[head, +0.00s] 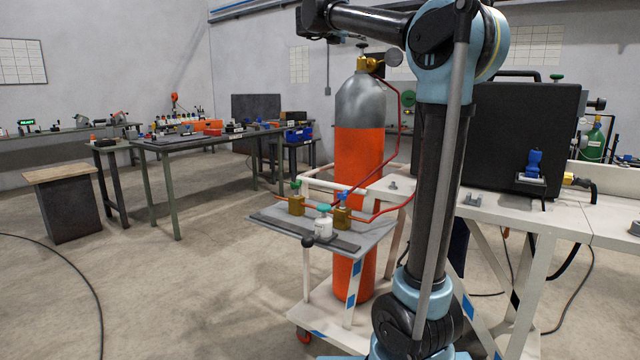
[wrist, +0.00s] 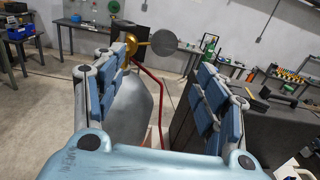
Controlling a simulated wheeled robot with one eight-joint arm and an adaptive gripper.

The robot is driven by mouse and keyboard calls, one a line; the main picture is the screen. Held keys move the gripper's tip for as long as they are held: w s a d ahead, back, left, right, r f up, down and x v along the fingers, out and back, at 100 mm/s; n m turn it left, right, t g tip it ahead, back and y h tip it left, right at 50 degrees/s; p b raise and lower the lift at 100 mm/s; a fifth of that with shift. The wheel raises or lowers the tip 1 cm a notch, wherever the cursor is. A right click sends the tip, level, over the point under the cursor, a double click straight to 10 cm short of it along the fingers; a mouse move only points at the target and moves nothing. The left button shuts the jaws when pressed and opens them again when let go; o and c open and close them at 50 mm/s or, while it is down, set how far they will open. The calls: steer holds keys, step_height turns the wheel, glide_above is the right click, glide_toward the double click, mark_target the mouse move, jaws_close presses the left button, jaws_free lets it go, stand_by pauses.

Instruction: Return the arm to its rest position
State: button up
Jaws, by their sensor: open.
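My gripper (wrist: 168,55) shows in the wrist view with its two blue-padded fingers spread wide apart. Nothing is held between them. Beyond and below the fingers is the grey top of a gas cylinder (wrist: 130,110), with a brass valve (wrist: 122,54), a round grey gauge (wrist: 163,42) and a red hose. In the head view my arm rises in front of the cart and bends left at the top, above the orange and grey cylinder (head: 358,150). The gripper's fingers cannot be made out in the head view.
A small grey shelf (head: 370,240) with brass valves stands beside the cylinder. A black box (head: 525,135) sits on the white cart bench (head: 560,215) at right. Workbenches (head: 190,143) and a wooden-topped cabinet (head: 62,173) stand at left. The floor at front left is clear except for a cable.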

steer(key=s+a+f+m+y, duration=0.1)
steer(key=s+f+m+y, duration=0.45)
steer(key=f+m, duration=0.6)
steer(key=s+a+f+m+g+y, duration=0.1)
steer(key=s+f+m+y, duration=0.4)
steer(key=f+m, duration=0.65)
steer(key=s+f+m+y, duration=0.4)
steer(key=s+f+m, duration=0.2)
steer(key=f+m, duration=0.55)
steer(key=s+d+f+n+g+h, duration=0.2)
steer(key=s+d+f+n+g, duration=0.15)
steer(key=s+f, duration=0.6)
steer(key=s+d+f+n+g+h, duration=0.25)
steer(key=s+d+f, duration=0.3)
steer(key=f, duration=0.65)
steer(key=s+f+g, duration=0.5)
steer(key=s+f, duration=0.7)
steer(key=s, duration=0.5)
steer(key=shift+d+y, duration=0.3)
